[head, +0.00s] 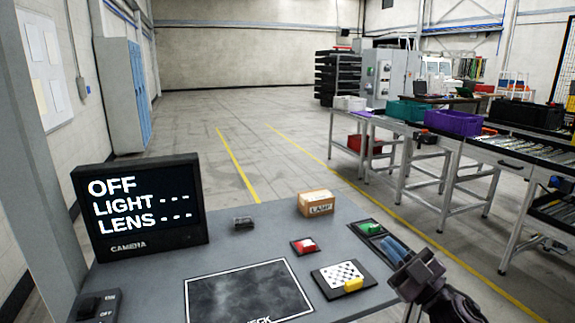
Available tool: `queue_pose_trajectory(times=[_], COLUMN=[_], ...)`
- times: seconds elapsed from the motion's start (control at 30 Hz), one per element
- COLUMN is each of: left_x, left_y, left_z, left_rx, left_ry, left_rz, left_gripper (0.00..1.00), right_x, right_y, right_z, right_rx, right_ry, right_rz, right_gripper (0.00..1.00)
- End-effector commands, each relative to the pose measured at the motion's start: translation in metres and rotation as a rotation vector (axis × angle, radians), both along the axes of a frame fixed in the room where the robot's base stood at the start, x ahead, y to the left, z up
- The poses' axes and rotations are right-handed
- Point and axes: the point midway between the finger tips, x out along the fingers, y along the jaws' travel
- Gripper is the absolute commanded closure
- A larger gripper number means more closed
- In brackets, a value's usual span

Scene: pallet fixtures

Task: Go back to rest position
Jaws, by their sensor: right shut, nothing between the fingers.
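My right gripper (408,272) comes in at the lower right, dark and shut. It is at the right edge of the grey worktop (240,258), close to a blue piece (393,247) that it partly hides. I cannot tell whether the two touch. My left gripper is not in view. A black monitor (140,208) at the left of the worktop reads OFF, LIGHT and LENS with dashes.
Roller tables with bins (453,123) stand right. The floor beyond is clear.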

Motion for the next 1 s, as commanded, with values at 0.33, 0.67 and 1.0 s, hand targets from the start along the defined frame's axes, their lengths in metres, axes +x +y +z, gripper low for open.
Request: queue_pose_trajectory(times=[0.33,0.67,1.0], left_x=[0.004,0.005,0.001], left_y=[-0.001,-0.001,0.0], left_z=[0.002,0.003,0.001], left_rx=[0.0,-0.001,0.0], left_ry=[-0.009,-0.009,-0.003], left_rz=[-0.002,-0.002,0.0], left_gripper=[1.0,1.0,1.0], right_x=[-0.078,-0.204,-0.274], right_y=[-0.051,-0.073,-0.071], right_z=[-0.16,-0.291,-0.335], right_rx=[0.156,0.195,0.195], right_ry=[0.424,0.894,1.116], right_rz=[-0.334,-0.566,-0.623], right_gripper=[1.0,1.0,1.0])
